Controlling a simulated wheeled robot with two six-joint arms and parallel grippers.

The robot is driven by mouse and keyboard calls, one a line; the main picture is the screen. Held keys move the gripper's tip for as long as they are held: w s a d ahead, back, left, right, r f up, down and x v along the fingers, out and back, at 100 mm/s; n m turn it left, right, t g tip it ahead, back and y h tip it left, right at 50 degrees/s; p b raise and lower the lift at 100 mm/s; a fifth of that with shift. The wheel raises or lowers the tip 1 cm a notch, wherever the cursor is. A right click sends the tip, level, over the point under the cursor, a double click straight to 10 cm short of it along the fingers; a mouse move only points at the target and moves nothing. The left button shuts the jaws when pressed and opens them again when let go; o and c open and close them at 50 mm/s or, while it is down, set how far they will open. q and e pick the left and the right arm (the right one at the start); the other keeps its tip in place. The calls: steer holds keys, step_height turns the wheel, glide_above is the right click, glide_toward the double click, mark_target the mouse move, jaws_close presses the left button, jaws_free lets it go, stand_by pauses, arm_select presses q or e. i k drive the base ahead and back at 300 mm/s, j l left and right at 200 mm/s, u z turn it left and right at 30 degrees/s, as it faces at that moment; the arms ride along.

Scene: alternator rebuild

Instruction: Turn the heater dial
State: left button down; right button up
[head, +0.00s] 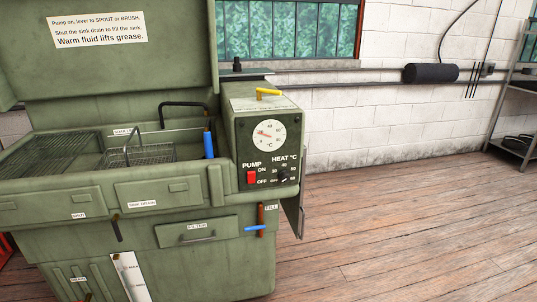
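The heater dial (283,177) is a small black knob on the front of the green control box, at its lower right. It sits under the printed words HEAT °C, with number marks around it. Its exact pointer direction is too small to tell. A round white temperature gauge (269,135) with a red needle is above it. A red pump switch (252,177) is to its left, between the marks ON and OFF. Neither of my grippers is in view.
The green parts washer (195,257) fills the left, with a raised lid (130,75), wire basket (150,154), blue-handled brush (208,144) and yellow lever (268,92). A metal shelf (515,115) stands far right. The wooden floor (400,220) right of the washer is clear.

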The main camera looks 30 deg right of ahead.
mark_target(284, 176)
steer(key=i+z, duration=0.1)
steer(key=z, duration=1.25)
